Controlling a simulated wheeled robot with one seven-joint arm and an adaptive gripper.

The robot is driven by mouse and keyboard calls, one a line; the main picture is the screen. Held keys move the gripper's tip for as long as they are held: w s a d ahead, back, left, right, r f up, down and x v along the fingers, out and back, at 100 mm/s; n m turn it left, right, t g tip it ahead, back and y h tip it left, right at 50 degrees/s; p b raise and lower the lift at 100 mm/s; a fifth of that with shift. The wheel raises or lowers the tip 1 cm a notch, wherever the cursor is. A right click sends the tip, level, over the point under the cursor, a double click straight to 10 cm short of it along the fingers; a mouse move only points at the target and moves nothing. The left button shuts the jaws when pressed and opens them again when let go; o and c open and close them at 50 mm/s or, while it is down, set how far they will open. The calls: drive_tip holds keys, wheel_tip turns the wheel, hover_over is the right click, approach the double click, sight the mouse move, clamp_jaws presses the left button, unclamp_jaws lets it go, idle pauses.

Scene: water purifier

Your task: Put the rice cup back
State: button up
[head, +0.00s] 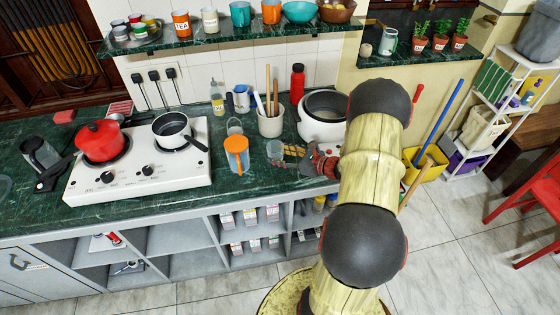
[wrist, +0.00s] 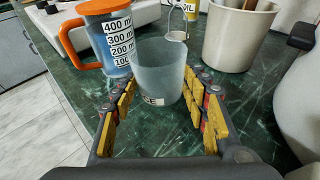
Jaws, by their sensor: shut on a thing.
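The rice cup (wrist: 160,65) is a clear, frosted cup with a white label near its base, partly hidden, ending in "CE". In the head view the cup (head: 275,149) is small, just right of the orange-lidded measuring jug. My gripper (wrist: 160,96) is shut on the cup, with a yellow-padded finger on each side of it. The cup is upright, at or just above the green counter; I cannot tell whether it touches. In the head view my gripper (head: 292,154) reaches in from the right. The open rice cooker (head: 312,128) stands behind my gripper, partly hidden by my arm.
The measuring jug (head: 236,156) stands close left of the cup. A utensil crock (head: 271,122) and a wire-handled item (head: 234,127) stand behind. A white stove (head: 140,165) with a red pot (head: 99,141) and a saucepan (head: 172,129) is at left. Counter in front is clear.

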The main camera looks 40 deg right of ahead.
drive_tip(key=shift+f, duration=1.2)
drive_tip(key=shift+f+b, duration=0.3)
drive_tip(key=shift+b, duration=0.05)
drive_tip(key=o, duration=0.9)
drive_tip(key=shift+r, duration=0.1)
drive_tip(key=shift+s, duration=0.1)
drive_tip(key=p+v, duration=0.2)
drive_tip(key=v, duration=0.5)
drive_tip(key=shift+s+d, duration=0.25)
drive_tip(key=shift+s, duration=0.05)
